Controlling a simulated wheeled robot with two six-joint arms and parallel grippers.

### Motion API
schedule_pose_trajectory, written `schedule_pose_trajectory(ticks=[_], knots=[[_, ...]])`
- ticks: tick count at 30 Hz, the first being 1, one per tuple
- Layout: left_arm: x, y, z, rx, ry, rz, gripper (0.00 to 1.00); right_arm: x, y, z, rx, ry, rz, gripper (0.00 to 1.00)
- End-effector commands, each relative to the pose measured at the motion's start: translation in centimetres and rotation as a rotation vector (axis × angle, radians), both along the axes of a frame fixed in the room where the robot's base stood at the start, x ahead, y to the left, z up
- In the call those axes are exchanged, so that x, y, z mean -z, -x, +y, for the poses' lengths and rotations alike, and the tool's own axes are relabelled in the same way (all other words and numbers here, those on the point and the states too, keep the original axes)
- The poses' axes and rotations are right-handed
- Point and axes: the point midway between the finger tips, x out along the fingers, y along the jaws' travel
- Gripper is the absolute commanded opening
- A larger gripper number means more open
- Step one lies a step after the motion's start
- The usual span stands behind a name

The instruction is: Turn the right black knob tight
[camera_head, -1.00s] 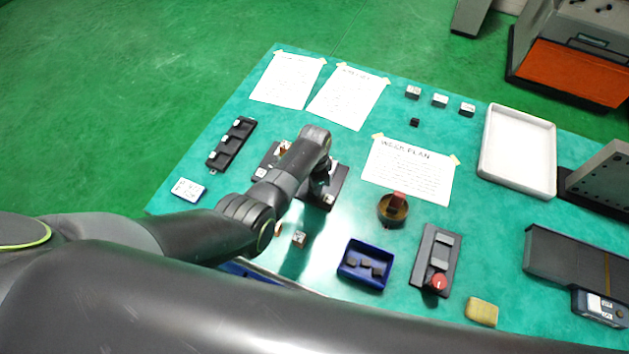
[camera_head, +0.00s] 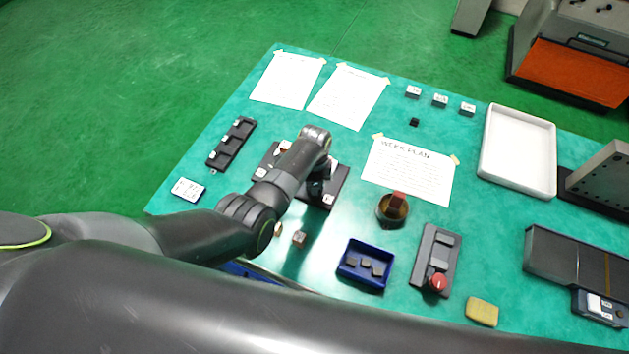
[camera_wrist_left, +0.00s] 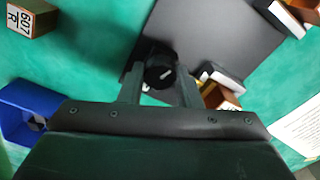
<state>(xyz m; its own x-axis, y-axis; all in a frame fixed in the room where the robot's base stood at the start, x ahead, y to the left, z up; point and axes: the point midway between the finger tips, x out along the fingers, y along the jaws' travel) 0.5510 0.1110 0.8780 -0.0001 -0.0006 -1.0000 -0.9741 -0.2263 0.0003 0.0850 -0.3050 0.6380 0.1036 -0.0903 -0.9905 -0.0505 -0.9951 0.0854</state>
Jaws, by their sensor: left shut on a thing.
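The black knob (camera_wrist_left: 160,74) with a white mark on its face shows in the left wrist view, between the two fingers of my left gripper (camera_wrist_left: 160,90). The gripper is shut on it. The knob stands on a dark plate (camera_wrist_left: 215,35), which also shows in the head view (camera_head: 340,185). In the head view my left arm reaches over this plate and hides the knob and the fingertips. A white-and-brown block (camera_wrist_left: 222,97) lies close to the right finger in the wrist view. My right gripper is not in view.
A labelled brown block (camera_wrist_left: 32,17) lies on the green table near the plate. A blue bin (camera_head: 352,272) with dark pieces, a brown round bowl (camera_head: 386,217) and a black three-slot rack (camera_head: 228,146) stand around. Taped papers (camera_head: 408,170) lie behind.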

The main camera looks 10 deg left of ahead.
Motion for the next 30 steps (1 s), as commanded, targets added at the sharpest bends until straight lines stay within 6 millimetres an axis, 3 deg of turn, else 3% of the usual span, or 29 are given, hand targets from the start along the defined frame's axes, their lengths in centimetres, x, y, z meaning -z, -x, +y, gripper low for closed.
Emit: schedule_pose_trajectory(ticks=[3, 4, 9, 20, 30], knots=[[-0.1, -0.1, -0.1, 0.002, 0.000, -0.003, 0.08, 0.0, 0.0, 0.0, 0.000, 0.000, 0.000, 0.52], [-0.1, -0.1, -0.1, 0.002, 0.000, -0.003, 0.32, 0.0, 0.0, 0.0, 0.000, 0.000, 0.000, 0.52], [-0.1, -0.1, 0.0, 0.001, 0.001, -0.002, 0.52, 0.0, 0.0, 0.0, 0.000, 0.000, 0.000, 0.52], [-0.2, 0.0, 0.0, 0.000, 0.000, -0.001, 0.52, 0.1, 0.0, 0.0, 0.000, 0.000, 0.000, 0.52], [-3.0, -0.1, 0.0, 0.000, 0.000, -0.004, 0.52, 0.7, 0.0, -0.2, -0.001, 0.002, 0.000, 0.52]])
